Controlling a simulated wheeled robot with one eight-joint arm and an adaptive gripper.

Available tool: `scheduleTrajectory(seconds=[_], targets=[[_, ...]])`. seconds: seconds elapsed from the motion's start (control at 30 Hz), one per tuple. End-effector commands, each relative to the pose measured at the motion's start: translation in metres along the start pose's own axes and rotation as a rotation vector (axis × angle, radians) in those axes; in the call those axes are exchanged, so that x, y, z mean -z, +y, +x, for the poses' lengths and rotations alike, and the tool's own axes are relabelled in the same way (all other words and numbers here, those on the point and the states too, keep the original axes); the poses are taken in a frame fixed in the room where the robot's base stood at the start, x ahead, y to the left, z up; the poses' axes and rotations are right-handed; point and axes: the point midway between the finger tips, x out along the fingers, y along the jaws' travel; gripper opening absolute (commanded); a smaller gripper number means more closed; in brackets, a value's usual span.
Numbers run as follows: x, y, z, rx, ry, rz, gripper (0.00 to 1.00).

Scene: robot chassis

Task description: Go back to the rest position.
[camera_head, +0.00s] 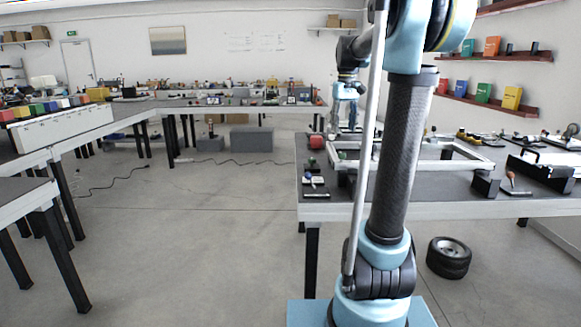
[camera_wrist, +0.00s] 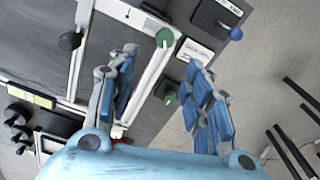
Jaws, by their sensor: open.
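My gripper (camera_wrist: 160,60) is open, with its two blue-padded fingers spread apart and nothing held between them. In the wrist view it is above the dark worktop (camera_wrist: 35,45), over a white frame bar (camera_wrist: 148,82) and a green knob (camera_wrist: 164,38). In the head view my arm rises in front of the right-hand table (camera_head: 450,208) and reaches out over its far left part. The gripper (camera_head: 345,108) shows there small and partly hidden behind my arm, so its fingers are hard to make out.
A red object (camera_head: 316,142) and small tools sit on the right table's left edge. A black box (camera_wrist: 215,18) and a blue knob (camera_wrist: 236,33) lie near my gripper. A tyre (camera_head: 449,258) is on the floor. The floor between the tables is mostly clear, apart from a cable.

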Motion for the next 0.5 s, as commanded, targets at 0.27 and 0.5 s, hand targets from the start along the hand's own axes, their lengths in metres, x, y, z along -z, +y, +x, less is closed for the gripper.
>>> scheduleTrajectory(seconds=[0.27, 0.5], targets=[[-0.082, -0.022, 0.03, -0.007, 0.032, 0.042, 0.46], [-0.148, -0.039, 0.067, -0.012, 0.06, 0.081, 0.46]])
